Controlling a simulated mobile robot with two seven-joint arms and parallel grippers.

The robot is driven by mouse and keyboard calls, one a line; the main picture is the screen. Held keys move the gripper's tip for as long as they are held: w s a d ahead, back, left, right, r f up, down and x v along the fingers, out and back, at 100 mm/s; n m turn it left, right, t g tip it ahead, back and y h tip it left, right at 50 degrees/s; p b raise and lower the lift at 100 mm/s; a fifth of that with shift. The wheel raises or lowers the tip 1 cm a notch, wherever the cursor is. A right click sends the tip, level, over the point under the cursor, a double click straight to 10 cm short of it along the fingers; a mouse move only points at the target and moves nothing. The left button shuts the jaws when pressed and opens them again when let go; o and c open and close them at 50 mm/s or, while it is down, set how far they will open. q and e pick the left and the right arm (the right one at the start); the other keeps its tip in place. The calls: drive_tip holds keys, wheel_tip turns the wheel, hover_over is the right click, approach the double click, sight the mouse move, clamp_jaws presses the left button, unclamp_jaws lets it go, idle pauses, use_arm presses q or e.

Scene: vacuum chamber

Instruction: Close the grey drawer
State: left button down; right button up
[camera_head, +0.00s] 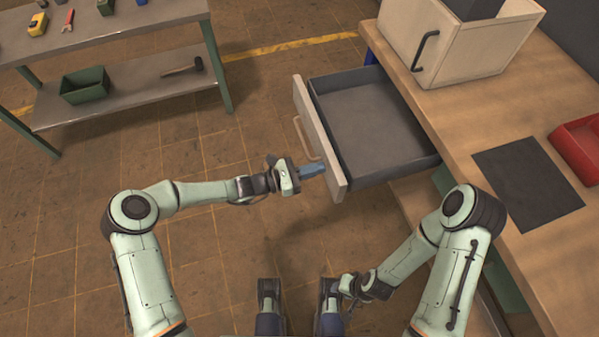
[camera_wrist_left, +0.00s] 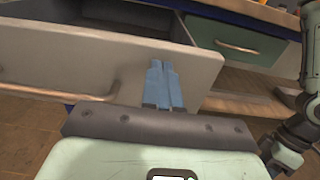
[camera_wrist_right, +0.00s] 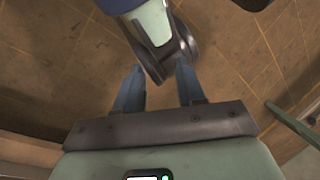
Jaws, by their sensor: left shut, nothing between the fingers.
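The grey drawer (camera_head: 370,125) is pulled well out from under the wooden workbench, and its dark tray looks empty. Its pale front panel (camera_head: 318,140) with a bar handle (camera_head: 305,138) faces left; the handle also shows in the left wrist view (camera_wrist_left: 55,95). My left gripper (camera_head: 322,168) is shut and empty, with its blue fingertips at the near end of the front panel, beside the handle. The fingertips (camera_wrist_left: 160,64) overlap the panel in the left wrist view; I cannot tell whether they touch. My right gripper (camera_wrist_right: 158,68) is open and empty, low near my base.
The workbench (camera_head: 545,255) carries an open-topped pale box (camera_head: 455,50), a dark mat (camera_head: 525,180) and a red bin (camera_head: 580,140). A green drawer (camera_wrist_left: 240,40) sits beside the grey one. A metal shelf table (camera_head: 120,30) stands at upper left. Floor left of the drawer is clear.

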use_arm(q)
drive_tip(key=shift+w+d, duration=0.15)
drive_tip(key=shift+d, duration=0.25)
use_arm(e)
drive_tip(key=shift+w+f, duration=0.1)
drive_tip(key=shift+w, duration=0.1)
